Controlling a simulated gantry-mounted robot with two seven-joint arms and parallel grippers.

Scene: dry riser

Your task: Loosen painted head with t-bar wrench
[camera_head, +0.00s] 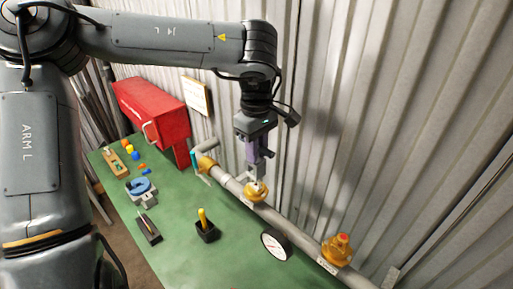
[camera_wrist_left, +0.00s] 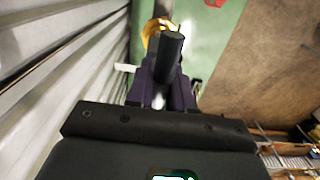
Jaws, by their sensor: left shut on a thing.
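My left gripper (camera_head: 260,158) points down above the pipe and is shut on the t-bar wrench. In the left wrist view, a dark round bar end (camera_wrist_left: 171,45) and a metal rod (camera_wrist_left: 159,98) of the wrench show between the purple-grey fingers. Just below the gripper is a brass valve fitting (camera_head: 255,192) on the grey pipe; it also shows in the left wrist view (camera_wrist_left: 153,33). Whether the wrench is seated on its head is hard to tell. A second brass fitting (camera_head: 338,248) with a red top sits farther right. My right gripper is not in view.
A green bench (camera_head: 180,243) carries a blue vise (camera_head: 140,187), a black holder with a yellow handle (camera_head: 206,226) and a dark tray (camera_head: 149,229). A round gauge (camera_head: 275,246) hangs by the pipe. A red cabinet (camera_head: 152,108) and corrugated wall (camera_head: 350,120) stand behind.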

